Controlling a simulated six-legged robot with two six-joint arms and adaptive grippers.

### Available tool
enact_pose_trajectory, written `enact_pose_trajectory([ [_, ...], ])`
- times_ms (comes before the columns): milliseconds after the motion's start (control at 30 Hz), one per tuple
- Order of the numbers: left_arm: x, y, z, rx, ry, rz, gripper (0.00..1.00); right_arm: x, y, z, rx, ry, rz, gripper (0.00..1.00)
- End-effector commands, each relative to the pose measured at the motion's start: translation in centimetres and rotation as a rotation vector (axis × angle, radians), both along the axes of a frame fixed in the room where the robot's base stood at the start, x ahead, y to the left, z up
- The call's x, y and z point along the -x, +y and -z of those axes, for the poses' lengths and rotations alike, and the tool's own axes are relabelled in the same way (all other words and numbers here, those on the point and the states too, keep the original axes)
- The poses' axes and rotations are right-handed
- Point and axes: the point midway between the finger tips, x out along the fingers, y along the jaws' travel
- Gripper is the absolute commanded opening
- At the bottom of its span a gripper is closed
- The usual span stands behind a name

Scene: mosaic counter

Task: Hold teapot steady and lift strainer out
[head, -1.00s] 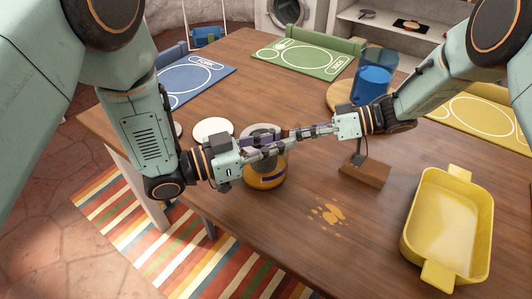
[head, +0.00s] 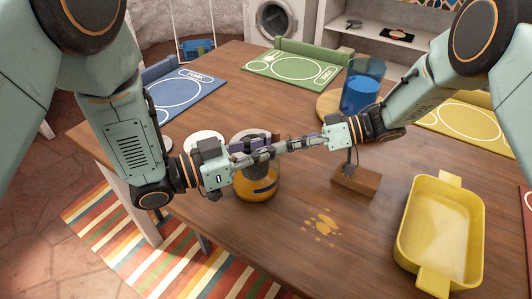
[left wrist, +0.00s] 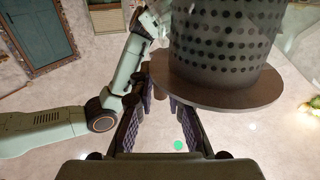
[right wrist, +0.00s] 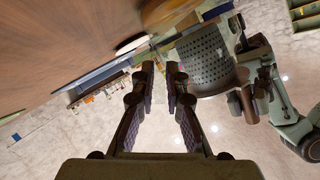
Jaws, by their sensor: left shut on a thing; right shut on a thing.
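The teapot (head: 259,189) is a clear round pot with amber liquid, standing on the wooden table. The strainer is a grey perforated cylinder with a flat rim, large in the left wrist view (left wrist: 225,45) and also in the right wrist view (right wrist: 205,58). My left gripper (head: 268,153) reaches across the pot's top from the left, shut close to the strainer's rim. My right gripper (head: 283,147) meets it from the right, shut at the teapot's upper side. The fingers cover the contact points, so the exact grips are hard to see.
A blue-filled container (head: 362,88) and a wooden block with a post (head: 356,180) stand right of the pot. A yellow tray (head: 408,245) is at the right. A white disc (head: 204,138) lies behind the left gripper.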

Motion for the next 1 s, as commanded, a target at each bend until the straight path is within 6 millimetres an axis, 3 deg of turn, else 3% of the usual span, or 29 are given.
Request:
enact_pose_trajectory([
  [200, 0.0, 0.0, -4.2, -0.001, -0.006, 0.001, 0.00, 0.0, 0.0, 0.0, 0.000, 0.000, 0.001, 0.00],
  [400, 0.0, 0.0, -7.0, -0.001, -0.004, 0.000, 0.00, 0.0, 0.0, 0.0, -0.001, 0.000, 0.000, 0.00],
  [867, 0.0, 0.0, -8.2, 0.001, 0.000, 0.000, 0.00, 0.0, 0.0, 0.0, -0.001, 0.000, 0.000, 0.00],
  [900, 0.0, 0.0, -8.2, 0.001, 0.000, 0.000, 0.00, 0.0, 0.0, 0.0, -0.001, 0.000, 0.000, 0.16],
  [1000, 0.0, 0.0, -8.2, 0.001, 0.000, 0.000, 0.00, 0.0, 0.0, 0.0, -0.001, 0.000, 0.000, 0.24],
])
